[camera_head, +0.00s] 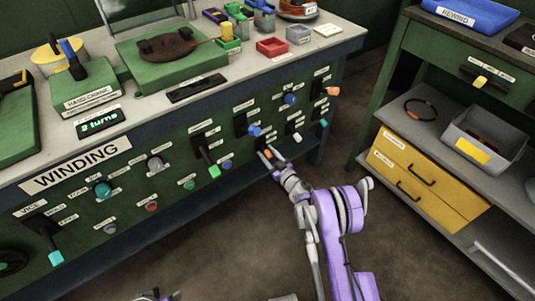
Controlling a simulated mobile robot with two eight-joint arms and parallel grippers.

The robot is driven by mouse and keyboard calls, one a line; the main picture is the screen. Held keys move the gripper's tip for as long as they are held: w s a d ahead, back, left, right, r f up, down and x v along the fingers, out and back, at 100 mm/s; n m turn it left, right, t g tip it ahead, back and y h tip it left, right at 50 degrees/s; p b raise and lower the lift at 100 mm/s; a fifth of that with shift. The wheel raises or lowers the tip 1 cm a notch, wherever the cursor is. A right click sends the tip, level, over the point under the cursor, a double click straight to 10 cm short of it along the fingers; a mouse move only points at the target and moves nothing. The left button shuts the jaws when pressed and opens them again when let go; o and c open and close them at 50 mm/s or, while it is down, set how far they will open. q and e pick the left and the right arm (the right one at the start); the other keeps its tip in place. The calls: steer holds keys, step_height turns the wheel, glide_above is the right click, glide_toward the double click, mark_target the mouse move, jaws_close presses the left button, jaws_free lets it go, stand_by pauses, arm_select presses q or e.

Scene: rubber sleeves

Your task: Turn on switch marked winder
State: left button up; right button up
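The green WINDING panel (130,185) fills the bench front and carries several lever switches and knobs with small labels. I cannot read which label says winder. A lever with a green tip (214,172) hangs down mid-panel. A blue-tipped lever (254,131) is to its right and above my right gripper. My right gripper (269,155) is close to the panel's lower right part, by a small orange part that may be a switch tip. Its fingers are too small to tell open or shut, or whether they touch. Only a bit of what may be my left arm shows at the bottom edge.
More levers sit on the panel: teal (55,257) far left, blue (289,99) and orange (332,91) upper right. A white knob (297,137) is right of my gripper. A shelf with yellow drawers (410,193) stands right. The floor between is clear.

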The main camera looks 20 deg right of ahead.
mark_target(268, 151)
jaws_close()
steer(key=shift+r, duration=0.15)
steer(key=shift+s+r+g+p, duration=0.1)
steer(key=shift+r+g+p, duration=0.1)
steer(key=shift+g+p, duration=0.4)
steer(key=shift+r+g+h, duration=0.25)
steer(key=shift+g+h, duration=0.05)
steer(key=shift+g, duration=0.2)
steer(key=shift+r+g+h, duration=0.3)
steer(key=shift+g, duration=0.55)
steer(key=shift+r+g+h, duration=0.3)
steer(key=shift+g, duration=0.6)
steer(key=shift+r+g+h, duration=0.3)
steer(key=shift+g, duration=0.55)
steer(key=shift+o, duration=1.4)
jaws_free()
